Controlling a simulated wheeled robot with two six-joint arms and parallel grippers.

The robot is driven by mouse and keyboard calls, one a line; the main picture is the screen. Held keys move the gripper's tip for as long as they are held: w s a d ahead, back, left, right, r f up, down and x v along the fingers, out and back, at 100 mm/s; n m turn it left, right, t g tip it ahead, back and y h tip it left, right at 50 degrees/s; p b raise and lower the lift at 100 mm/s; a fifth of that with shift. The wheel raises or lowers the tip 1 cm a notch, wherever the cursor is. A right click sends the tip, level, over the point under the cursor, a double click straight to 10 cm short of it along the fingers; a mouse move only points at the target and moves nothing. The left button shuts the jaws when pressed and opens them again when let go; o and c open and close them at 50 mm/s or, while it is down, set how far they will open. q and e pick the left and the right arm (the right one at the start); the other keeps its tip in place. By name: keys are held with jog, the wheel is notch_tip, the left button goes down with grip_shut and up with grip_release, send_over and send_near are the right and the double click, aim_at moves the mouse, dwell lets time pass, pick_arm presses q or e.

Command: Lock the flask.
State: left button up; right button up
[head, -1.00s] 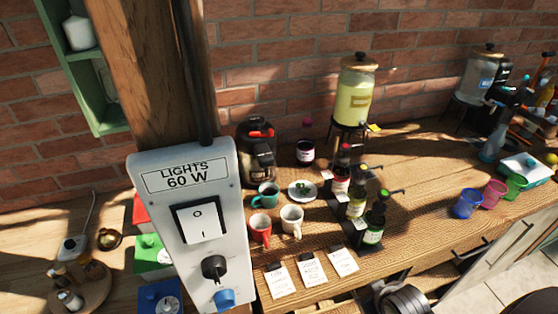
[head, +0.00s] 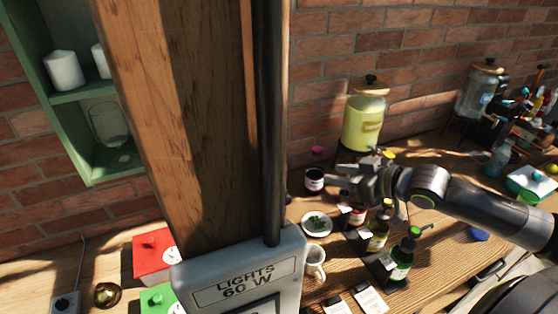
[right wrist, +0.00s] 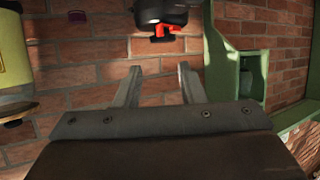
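The flask (right wrist: 161,12) shows at the top of the right wrist view, cut off by the frame edge. It is dark with a red part (right wrist: 165,31) on its lid, and the picture appears upside down. My left gripper is not in view.
The wooden post (head: 190,130) and the lights box (head: 245,275) stand in front. A drink dispenser (head: 364,118), a dark jar (head: 314,180), a small plate (head: 317,224), a white cup (head: 314,262) and a green bottle (head: 401,262) stand around the right arm.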

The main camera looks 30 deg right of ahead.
jog(key=p+x, duration=0.3)
jog(key=x, duration=1.4)
jog(key=shift+r, duration=0.25)
jog(key=shift+c, duration=0.5)
grip_shut()
